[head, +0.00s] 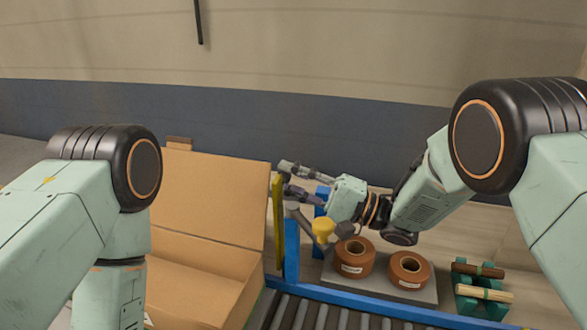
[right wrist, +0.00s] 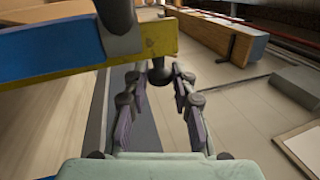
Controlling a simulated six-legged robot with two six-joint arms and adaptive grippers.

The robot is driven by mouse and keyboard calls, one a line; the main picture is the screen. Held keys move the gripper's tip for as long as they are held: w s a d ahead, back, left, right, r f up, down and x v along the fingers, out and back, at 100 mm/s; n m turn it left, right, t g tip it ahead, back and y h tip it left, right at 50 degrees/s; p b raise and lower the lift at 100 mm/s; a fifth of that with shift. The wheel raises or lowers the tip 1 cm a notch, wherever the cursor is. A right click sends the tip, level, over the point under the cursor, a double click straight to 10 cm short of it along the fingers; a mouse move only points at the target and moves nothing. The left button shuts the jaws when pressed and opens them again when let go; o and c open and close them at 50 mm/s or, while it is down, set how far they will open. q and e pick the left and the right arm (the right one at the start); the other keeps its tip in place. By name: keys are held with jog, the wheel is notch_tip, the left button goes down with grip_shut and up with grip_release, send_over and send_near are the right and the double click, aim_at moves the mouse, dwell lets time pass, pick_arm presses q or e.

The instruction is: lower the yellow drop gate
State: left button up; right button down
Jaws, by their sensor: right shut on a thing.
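The yellow drop gate (head: 277,222) shows in the head view as a tall, narrow yellow bar beside a blue post (head: 291,250), at the right edge of the cardboard box. In the right wrist view its yellow edge (right wrist: 85,66) runs across the upper left, with a dark round knob (right wrist: 160,73) at its end. My right gripper (head: 287,178) is at the gate's upper part. Finger contact is hard to make out. My left gripper is out of view.
An open cardboard box (head: 210,195) stands left of the gate. A roller conveyor (head: 320,313) runs along the bottom. Right of it, two brown rolls (head: 354,258) sit on a grey plate, near a green rack (head: 467,294) with turned wood pieces. A yellow-capped lever (head: 323,230) is below my right wrist.

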jog(key=shift+s, duration=0.1)
jog(key=c, duration=1.1)
grip_release()
jog(key=v, duration=1.2)
